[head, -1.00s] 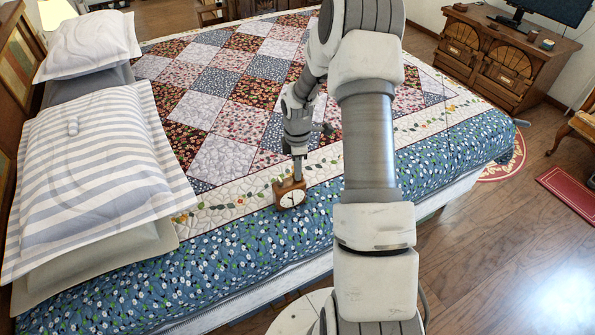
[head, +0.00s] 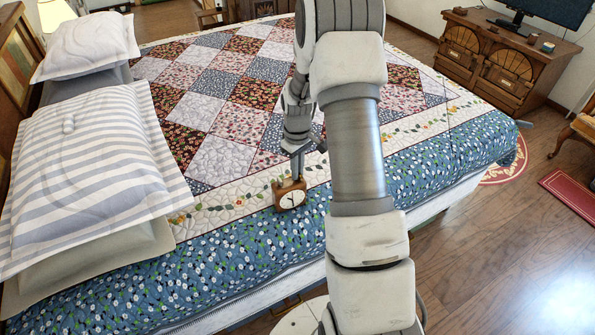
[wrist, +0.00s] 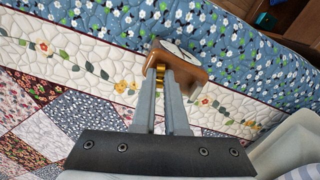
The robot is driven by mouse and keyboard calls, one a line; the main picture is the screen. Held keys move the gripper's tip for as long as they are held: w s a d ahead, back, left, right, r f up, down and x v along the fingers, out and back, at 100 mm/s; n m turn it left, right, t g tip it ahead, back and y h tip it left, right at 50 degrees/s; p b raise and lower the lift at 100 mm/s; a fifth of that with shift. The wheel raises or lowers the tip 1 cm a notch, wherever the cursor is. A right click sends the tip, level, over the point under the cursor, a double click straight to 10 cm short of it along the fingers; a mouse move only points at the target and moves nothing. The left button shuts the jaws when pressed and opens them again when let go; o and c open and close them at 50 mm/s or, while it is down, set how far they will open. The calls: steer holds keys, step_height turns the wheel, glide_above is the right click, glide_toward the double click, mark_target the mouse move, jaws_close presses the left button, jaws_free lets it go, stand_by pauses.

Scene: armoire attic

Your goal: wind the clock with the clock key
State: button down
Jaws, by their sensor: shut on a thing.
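The clock (head: 291,198), a small wooden block with a white face and dark hands, stands on the quilt near the bed's front edge. Its face is turned towards the head camera. The wrist view shows the clock's wooden case (wrist: 190,65) just past my fingertips. My gripper (head: 298,178) comes down at the clock's back upper edge. In the wrist view my gripper (wrist: 165,76) is shut on a small brass piece, seemingly the clock key (wrist: 160,72), between the fingertips. The key is at the clock's back. Whether it is seated there is hidden.
The clock rests on the bed's patchwork quilt (head: 225,155). A wooden dresser (head: 505,60) stands far right.

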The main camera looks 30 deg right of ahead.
steer(key=m+b, duration=0.1)
steer(key=m, duration=1.1)
steer(key=shift+m, duration=0.4)
steer(key=m+p, duration=0.1)
steer(key=m, duration=0.5)
steer(key=shift+p, duration=0.4)
steer(key=m+p, duration=0.2)
steer(key=m, duration=0.5)
steer(key=shift+r+m+p, duration=0.1)
steer(key=shift+m+p, duration=0.2)
steer(key=shift+p, duration=0.05)
steer(key=m+p, duration=0.3)
steer(key=m, duration=0.3)
steer(key=m+p, duration=0.2)
steer(key=m, duration=0.4)
steer(key=shift+m+p, duration=0.3)
steer(key=shift+p, duration=0.1)
steer(key=m+p, duration=0.1)
steer(key=m, duration=0.3)
steer(key=shift+m+p, duration=0.3)
steer(key=shift+p, duration=0.1)
steer(key=m+p, duration=0.1)
steer(key=m, duration=0.2)
steer(key=shift+m, duration=0.3)
steer(key=m+p, duration=0.2)
steer(key=p, duration=0.1)
steer(key=shift+r+m+p, duration=0.1)
steer(key=shift+m+p, duration=1)
steer(key=shift+p, duration=0.5)
steer(key=shift+f, duration=0.2)
